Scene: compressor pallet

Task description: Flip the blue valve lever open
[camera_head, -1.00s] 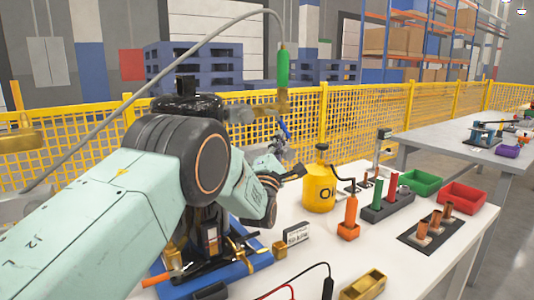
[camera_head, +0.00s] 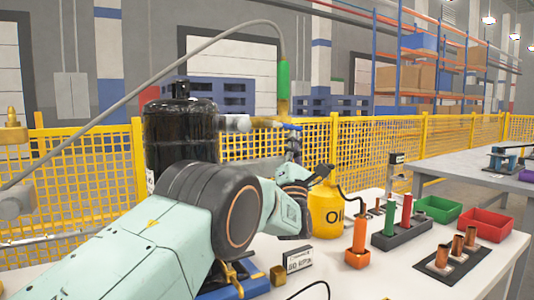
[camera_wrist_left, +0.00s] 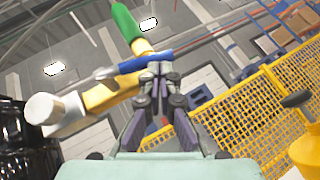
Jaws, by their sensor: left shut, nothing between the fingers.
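The blue valve lever (camera_head: 291,127) is beside the brass fitting under the green hose end, right of the black tank. In the left wrist view the lever (camera_wrist_left: 146,62) lies roughly along the line of the brass valve body (camera_wrist_left: 110,92). My left gripper (camera_wrist_left: 160,68) is shut and empty. Its fingertips overlap the lever near its right end; I cannot tell whether they touch. In the head view the left gripper (camera_head: 292,142) is just below the lever. My right gripper is not in view.
The black tank (camera_head: 180,132) stands left of the valve. A yellow oil can (camera_head: 326,212) stands right of my left wrist. A grey hose runs up from the green sleeve (camera_head: 283,76). The yellow fence (camera_head: 375,140) is behind. Tools and red and green bins fill the table's right side.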

